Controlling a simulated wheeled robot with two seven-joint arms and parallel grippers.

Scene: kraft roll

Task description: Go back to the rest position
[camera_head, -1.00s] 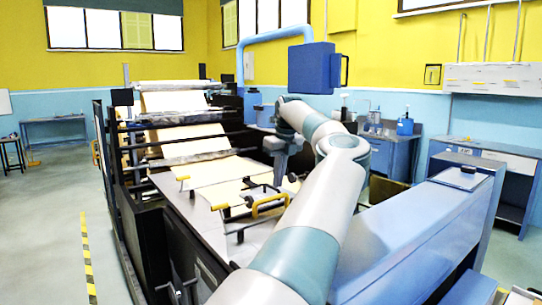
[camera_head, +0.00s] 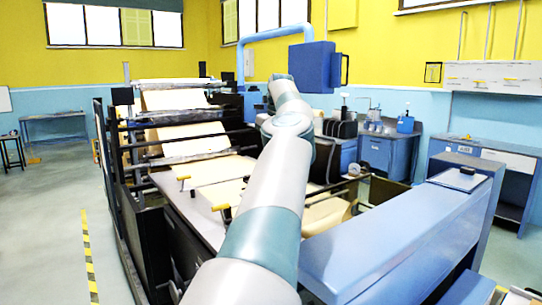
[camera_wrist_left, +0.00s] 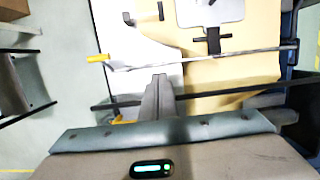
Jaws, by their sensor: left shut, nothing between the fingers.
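My left arm (camera_head: 266,225) reaches in from the bottom of the head view over the kraft paper machine. Its gripper is hidden behind the arm links there. In the left wrist view my left gripper (camera_wrist_left: 159,80) is shut and empty, with its fingers pointing over a dark bar (camera_wrist_left: 215,97) and the brown kraft paper (camera_wrist_left: 235,70). Whether it touches anything below cannot be told. The kraft paper web (camera_head: 190,136) runs down over rollers in the head view. My right gripper is not in view.
Yellow-tipped handles (camera_head: 220,207) stick up from the machine's deck. A blue box (camera_head: 314,67) on a pipe hangs behind my arm. A long blue housing (camera_head: 400,240) lies to the right. Open floor (camera_head: 50,220) with a yellow-black strip is on the left.

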